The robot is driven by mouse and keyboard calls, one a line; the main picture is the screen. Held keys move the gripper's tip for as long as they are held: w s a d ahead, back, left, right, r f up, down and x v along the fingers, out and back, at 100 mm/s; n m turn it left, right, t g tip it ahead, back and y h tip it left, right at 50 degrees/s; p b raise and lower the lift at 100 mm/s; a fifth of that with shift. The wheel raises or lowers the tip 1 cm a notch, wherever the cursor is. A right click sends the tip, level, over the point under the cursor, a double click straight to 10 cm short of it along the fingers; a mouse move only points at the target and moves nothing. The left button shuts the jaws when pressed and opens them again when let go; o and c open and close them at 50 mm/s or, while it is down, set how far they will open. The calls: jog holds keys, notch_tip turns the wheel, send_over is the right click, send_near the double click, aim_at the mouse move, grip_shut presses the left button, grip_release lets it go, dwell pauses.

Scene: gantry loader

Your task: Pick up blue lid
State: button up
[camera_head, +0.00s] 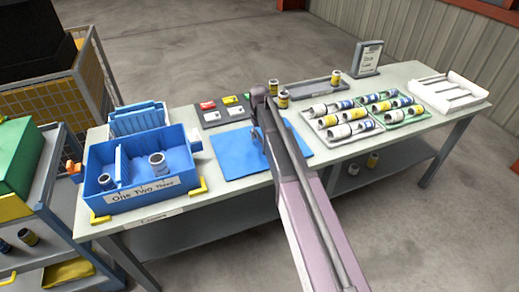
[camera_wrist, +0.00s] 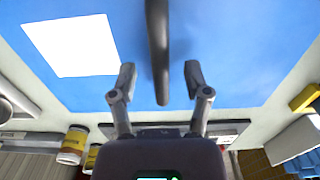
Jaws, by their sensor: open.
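The blue lid (camera_head: 232,152) is a flat blue panel lying on the table, right of the blue bin. My arm hides part of it in the head view. In the wrist view the lid (camera_wrist: 235,45) fills the upper part, with a white rectangle (camera_wrist: 72,45) on it and a dark bar (camera_wrist: 158,45) that looks like a handle. My gripper (camera_wrist: 160,76) is open over the lid, one finger on each side of the bar, with gaps visible on both sides. Whether the fingertips touch the lid I cannot tell.
The blue bin (camera_head: 150,193) with yellow corner brackets stands to the left. Behind the lid lie a dark panel with coloured cards (camera_head: 229,100) and a grey tray (camera_head: 318,87).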

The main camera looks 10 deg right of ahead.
jog(key=shift+f+b, duration=0.5)
jog(key=shift+f, duration=0.35)
jog(key=shift+c, duration=0.2)
grip_shut()
